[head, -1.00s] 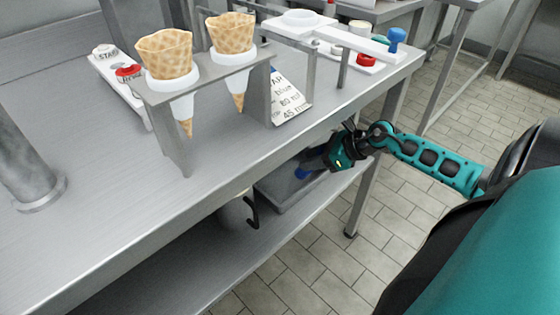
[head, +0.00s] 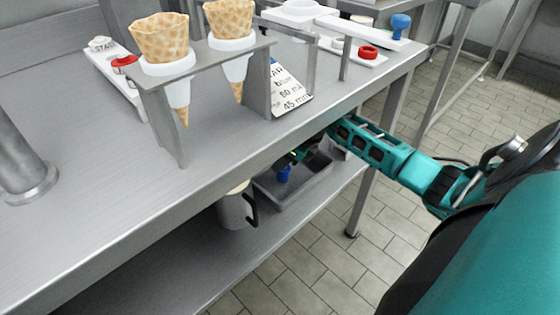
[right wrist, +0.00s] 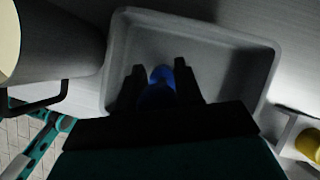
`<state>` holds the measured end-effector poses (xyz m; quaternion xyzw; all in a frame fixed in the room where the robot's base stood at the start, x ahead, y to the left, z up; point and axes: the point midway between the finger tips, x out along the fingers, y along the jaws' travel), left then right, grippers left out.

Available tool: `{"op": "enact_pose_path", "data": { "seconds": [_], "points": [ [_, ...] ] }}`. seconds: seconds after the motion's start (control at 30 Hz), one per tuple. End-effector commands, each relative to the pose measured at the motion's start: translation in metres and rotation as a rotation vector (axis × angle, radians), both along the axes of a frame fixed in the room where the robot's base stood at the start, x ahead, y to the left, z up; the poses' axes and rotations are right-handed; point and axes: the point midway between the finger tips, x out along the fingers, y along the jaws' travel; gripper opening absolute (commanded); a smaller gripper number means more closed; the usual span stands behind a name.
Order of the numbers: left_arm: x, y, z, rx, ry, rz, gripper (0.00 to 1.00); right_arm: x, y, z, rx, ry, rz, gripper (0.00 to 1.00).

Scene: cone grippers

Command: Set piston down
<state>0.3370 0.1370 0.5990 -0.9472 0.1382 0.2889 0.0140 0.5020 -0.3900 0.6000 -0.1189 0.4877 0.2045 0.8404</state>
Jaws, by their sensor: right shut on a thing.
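A blue piston (head: 284,174) is in my right gripper (head: 296,158), under the worktop. In the right wrist view the blue piston (right wrist: 161,82) sits between the two dark fingers, which are shut on it. The gripper and piston are over a grey tray (head: 285,205) on the lower shelf; I cannot tell whether the piston touches the tray floor. The tray (right wrist: 118,60) looks otherwise empty in the right wrist view. The worktop partly hides the gripper in the head view. My left gripper is not in view.
A grey jug (head: 235,210) with a black handle stands close to the tray's left. The worktop (head: 235,147) edge overhangs the shelf. A stand (head: 212,72) holds waffle cones above. A yellow item (right wrist: 309,143) shows at the right of the right wrist view.

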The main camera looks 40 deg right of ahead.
Motion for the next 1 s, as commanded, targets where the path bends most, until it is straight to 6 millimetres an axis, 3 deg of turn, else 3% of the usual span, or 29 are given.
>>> {"op": "enact_pose_path", "data": {
  "seconds": [0.17, 0.2, 0.3, 0.67, 0.7, 1.0],
  "points": [
    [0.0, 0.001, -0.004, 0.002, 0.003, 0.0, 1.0, 0.011, 0.005, 0.004, -0.057, 0.108, -0.002, 0.0],
    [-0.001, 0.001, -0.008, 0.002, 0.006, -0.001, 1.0, 0.009, 0.005, -0.005, -0.059, 0.119, -0.003, 0.0],
    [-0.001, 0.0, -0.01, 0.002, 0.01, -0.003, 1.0, 0.008, 0.005, -0.013, -0.058, 0.115, 0.0, 0.0],
    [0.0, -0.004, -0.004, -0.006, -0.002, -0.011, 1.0, 0.009, 0.004, -0.015, -0.058, 0.112, 0.0, 0.0],
    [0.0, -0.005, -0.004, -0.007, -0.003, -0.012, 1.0, 0.008, 0.004, -0.016, -0.058, 0.113, 0.0, 0.36],
    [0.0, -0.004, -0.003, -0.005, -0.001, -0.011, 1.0, 0.008, 0.004, -0.015, -0.058, 0.112, 0.0, 0.61]
  ]
}}
